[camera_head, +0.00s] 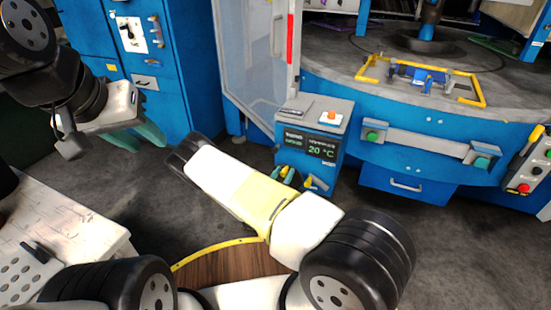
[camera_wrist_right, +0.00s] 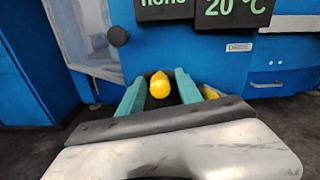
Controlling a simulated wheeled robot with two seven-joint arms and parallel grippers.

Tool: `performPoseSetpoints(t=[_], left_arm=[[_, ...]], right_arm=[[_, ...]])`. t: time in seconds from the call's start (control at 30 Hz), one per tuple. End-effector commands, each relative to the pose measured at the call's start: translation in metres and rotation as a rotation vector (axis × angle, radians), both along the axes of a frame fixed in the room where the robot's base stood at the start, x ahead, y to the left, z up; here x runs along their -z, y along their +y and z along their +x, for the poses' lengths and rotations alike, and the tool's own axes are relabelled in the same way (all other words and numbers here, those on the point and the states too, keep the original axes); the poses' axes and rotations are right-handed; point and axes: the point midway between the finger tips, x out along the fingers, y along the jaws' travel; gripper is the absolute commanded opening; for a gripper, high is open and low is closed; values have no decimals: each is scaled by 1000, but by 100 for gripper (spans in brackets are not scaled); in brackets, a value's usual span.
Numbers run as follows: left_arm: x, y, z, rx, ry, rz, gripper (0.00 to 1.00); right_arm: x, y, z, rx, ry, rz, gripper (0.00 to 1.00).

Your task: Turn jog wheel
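A blue control box (camera_head: 341,159) with a dark display reading 20 °C stands low in front of the machine. Its display (camera_wrist_right: 232,10) also shows at the top of the right wrist view. A round black knob (camera_wrist_right: 118,36) sticks out left of the display; I cannot tell for certain that it is the jog wheel. My right gripper (camera_wrist_right: 159,88) is open at the box, its teal fingers either side of a rounded yellow part (camera_wrist_right: 159,80). No contact is visible. My left gripper (camera_head: 137,136) hangs at the upper left, apparently open and empty, far from the box.
The blue machine's round grey table (camera_head: 335,60) carries a yellow-railed fixture behind the box. An orange-red button (camera_head: 331,115) sits on the box top. A pale bench (camera_head: 65,222) stands at lower left. Grey floor (camera_head: 440,240) is clear at right.

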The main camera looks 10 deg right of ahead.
Motion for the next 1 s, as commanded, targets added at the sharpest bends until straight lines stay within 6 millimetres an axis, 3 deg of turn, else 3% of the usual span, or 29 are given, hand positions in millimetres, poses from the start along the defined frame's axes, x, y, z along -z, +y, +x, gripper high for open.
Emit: performPoseSetpoints(t=[0.03,0.2,1.0], left_arm=[[0,0,0,0,0,0,36],[0,0,0,0,0,0,36],[0,0,0,0,0,0,36]], right_arm=[[0,0,0,0,0,0,29],[0,0,0,0,0,0,0],[0,0,-1,0,0,0,0]])
